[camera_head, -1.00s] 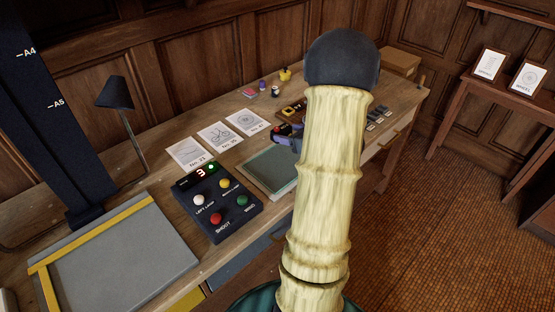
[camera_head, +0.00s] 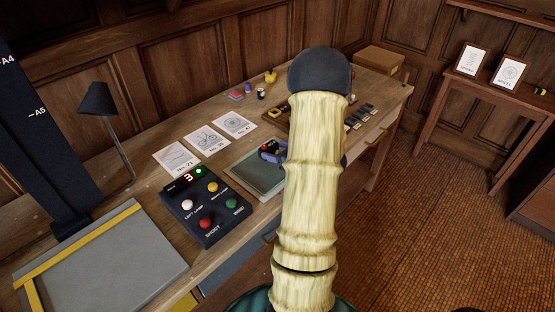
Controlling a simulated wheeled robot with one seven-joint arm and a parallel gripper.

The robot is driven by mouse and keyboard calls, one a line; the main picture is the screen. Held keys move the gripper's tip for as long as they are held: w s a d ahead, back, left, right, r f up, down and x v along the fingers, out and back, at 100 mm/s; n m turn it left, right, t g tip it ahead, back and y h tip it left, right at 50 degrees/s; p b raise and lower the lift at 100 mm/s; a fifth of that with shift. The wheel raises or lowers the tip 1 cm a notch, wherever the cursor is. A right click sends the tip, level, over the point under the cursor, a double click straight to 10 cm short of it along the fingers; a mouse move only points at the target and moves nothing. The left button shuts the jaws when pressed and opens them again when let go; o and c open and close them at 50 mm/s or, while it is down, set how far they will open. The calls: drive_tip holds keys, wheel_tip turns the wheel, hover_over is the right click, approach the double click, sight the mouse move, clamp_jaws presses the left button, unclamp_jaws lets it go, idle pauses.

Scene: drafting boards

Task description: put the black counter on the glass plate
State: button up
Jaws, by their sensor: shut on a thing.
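The glass plate (camera_head: 246,177) is a grey-green sheet on the desk, right of the button box. My gripper (camera_head: 266,150) shows only in part, left of my pale arm, over the plate's far right part. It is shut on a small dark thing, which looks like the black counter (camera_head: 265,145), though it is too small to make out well. I cannot tell whether the counter touches the plate. My arm hides the plate's right side and part of the gripper.
A black button box (camera_head: 205,207) stands left of the plate. Picture cards (camera_head: 207,140) lie behind it. A wooden tray (camera_head: 273,119) with a yellow item lies farther back, partly behind my arm. Several dark pieces (camera_head: 361,114) lie on the right. A lamp (camera_head: 98,100) and drawing board (camera_head: 105,265) are left.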

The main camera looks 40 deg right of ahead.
sight(278, 170)
drive_tip(key=shift+f, duration=1.85)
drive_tip(key=shift+s+a+f+b, duration=0.1)
drive_tip(key=shift+f+b, duration=0.5)
drive_tip(key=shift+b, duration=0.2)
drive_tip(key=o, duration=1.1)
drive_tip(key=shift+r, duration=0.1)
drive_tip(key=shift+r+p, duration=0.15)
drive_tip(key=shift+p, duration=0.15)
drive_tip(key=shift+r+p, duration=0.6)
drive_tip(key=shift+p, duration=0.05)
drive_tip(key=v, duration=0.5)
drive_tip(key=b+v, duration=0.1)
drive_tip(key=v, duration=0.5)
drive_tip(key=shift+s+f, duration=0.1)
drive_tip(key=shift+s, duration=0.3)
